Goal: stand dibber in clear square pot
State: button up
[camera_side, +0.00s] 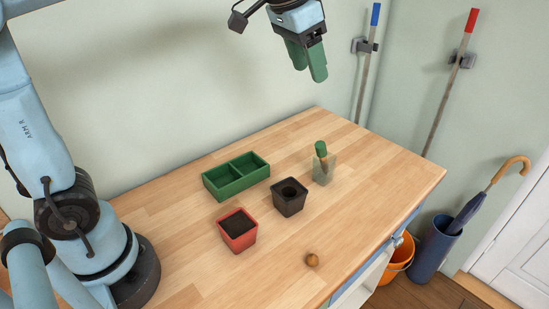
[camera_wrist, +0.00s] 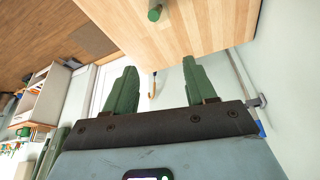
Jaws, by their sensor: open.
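The clear square pot (camera_side: 329,174) stands upright on the wooden table in the side view. The dibber (camera_side: 321,149) stands in it, its green handle rising above the rim and leaning slightly; its lower part shows only dimly through the wall. In the wrist view the green handle (camera_wrist: 154,13) shows at the top edge, beyond the fingertips. My gripper (camera_side: 308,68) is well above the table and the pot, apart from both. Its two green fingers are spread with nothing between them, as the wrist view also shows (camera_wrist: 160,68).
A black pot (camera_side: 289,204) with a hole in its soil stands left of the clear pot. A red pot (camera_side: 240,236), a green two-compartment tray (camera_side: 232,188) and a small brown round thing (camera_side: 312,260) are also on the table (camera_side: 385,185). The table's right end is clear.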

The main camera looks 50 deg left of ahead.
jog(key=s+a+f+n+t+y, duration=0.1)
jog(key=s+a+f+n+t, duration=0.1)
jog(key=s+f, duration=1.1)
jog(key=shift+a+f+n+t, duration=0.4)
jog(key=shift+a+f+t, duration=0.3)
jog(key=shift+a, duration=0.45)
jog(key=shift+s+f, duration=0.1)
